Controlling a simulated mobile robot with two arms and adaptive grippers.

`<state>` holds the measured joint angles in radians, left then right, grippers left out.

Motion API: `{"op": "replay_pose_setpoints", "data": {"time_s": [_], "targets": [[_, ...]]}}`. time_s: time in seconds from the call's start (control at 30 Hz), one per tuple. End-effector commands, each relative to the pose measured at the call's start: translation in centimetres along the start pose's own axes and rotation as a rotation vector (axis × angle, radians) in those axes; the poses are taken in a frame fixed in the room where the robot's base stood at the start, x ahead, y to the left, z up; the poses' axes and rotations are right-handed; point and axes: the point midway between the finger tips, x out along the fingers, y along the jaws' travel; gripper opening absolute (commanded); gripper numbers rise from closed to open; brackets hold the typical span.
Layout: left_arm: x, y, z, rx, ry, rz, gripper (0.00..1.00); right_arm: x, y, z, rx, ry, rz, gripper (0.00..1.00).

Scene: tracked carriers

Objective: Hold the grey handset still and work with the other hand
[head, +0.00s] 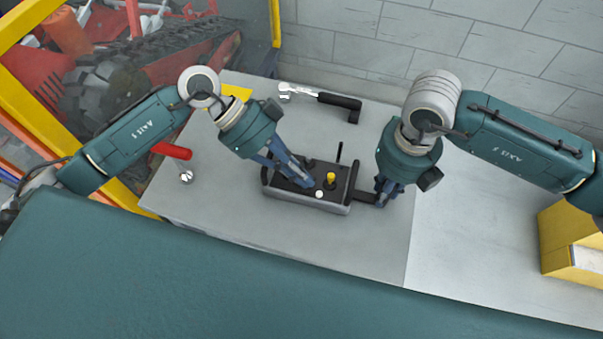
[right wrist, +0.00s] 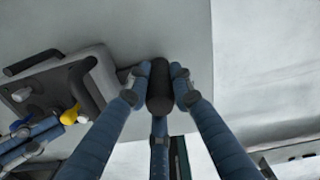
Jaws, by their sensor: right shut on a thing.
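The grey handset (head: 300,197) lies on the grey table with a dark top panel. A yellow knob (head: 331,179), a white knob (head: 319,194) and a black stick stand on it. My right gripper (head: 384,197) is shut on the black grip at the handset's right end; the right wrist view shows its fingers around that dark grip (right wrist: 160,88). My left gripper (head: 303,182) reaches down over the handset's left part, its fingertips left of the yellow knob. Whether it touches a control, and how far its fingers are apart, I cannot tell.
A tool with a black handle (head: 338,101) lies behind the handset. A red cylinder (head: 172,150) and a small metal part (head: 186,177) lie at the left. A yellow box (head: 556,238) stands far right. The table between it and my right gripper is clear.

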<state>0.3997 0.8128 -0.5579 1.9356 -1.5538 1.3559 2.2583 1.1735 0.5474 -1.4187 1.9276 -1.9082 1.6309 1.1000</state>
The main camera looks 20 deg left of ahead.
Motion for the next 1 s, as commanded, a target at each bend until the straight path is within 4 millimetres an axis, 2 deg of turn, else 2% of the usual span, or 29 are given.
{"op": "replay_pose_setpoints", "data": {"time_s": [0.27, 0.67, 0.87, 0.9, 1.0], "targets": [[-0.1, -1.4, 0.0, -0.001, -0.002, -0.005, 0.0, 0.0, 0.1, 0.0, -0.003, 0.0, 0.002, 0.0], [-0.4, -1.5, -0.2, 0.0, -0.003, -0.004, 0.0, 0.0, 0.1, -0.1, -0.005, 0.002, 0.002, 0.0], [-2.5, -1.6, -2.4, 0.005, -0.002, -0.008, 0.0, 0.0, 0.1, -0.1, -0.003, 0.001, 0.002, 0.0], [-3.1, -1.7, -3.0, 0.006, -0.003, -0.009, 0.0, 0.0, 0.1, -0.1, -0.003, 0.001, 0.002, 0.0], [-5.6, -1.7, -2.9, -0.001, -0.006, -0.01, 0.0, 0.0, 0.1, 0.0, -0.002, 0.001, 0.001, 0.0]]}}
